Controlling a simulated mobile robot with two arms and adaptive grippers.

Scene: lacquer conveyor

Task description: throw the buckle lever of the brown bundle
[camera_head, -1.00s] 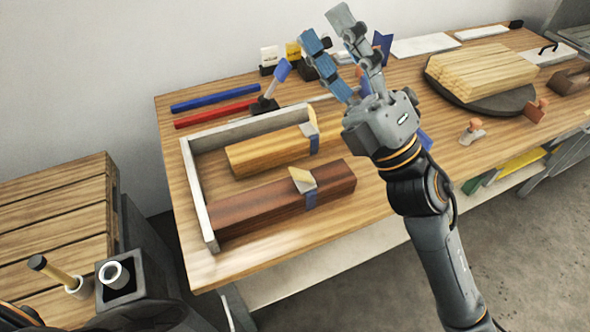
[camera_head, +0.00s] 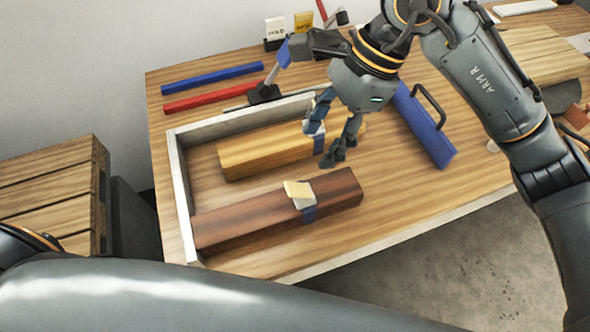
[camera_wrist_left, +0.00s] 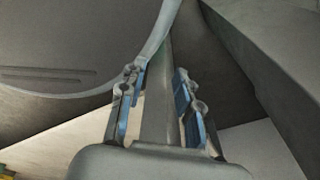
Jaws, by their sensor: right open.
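The brown bundle (camera_head: 250,215) lies along the front of the tray-like frame on the table. A blue strap (camera_head: 309,212) goes round it, and its buckle with a pale lever (camera_head: 298,192) sticks up on top. My right gripper (camera_head: 329,142) is open and points down, above and behind the brown bundle's right half, apart from the lever. It partly hides the right end and buckle of the yellow bundle (camera_head: 255,153). My left gripper shows only in the left wrist view (camera_wrist_left: 158,108), with its fingers apart. A grey bar shows between them; I cannot tell its depth.
A pale frame (camera_head: 180,195) borders the bundles at the left and back. A blue bar (camera_head: 212,77) and a red bar (camera_head: 212,97) lie behind it. A blue plate with a dark handle (camera_head: 425,125) lies to the right. Table around the brown bundle's right end is clear.

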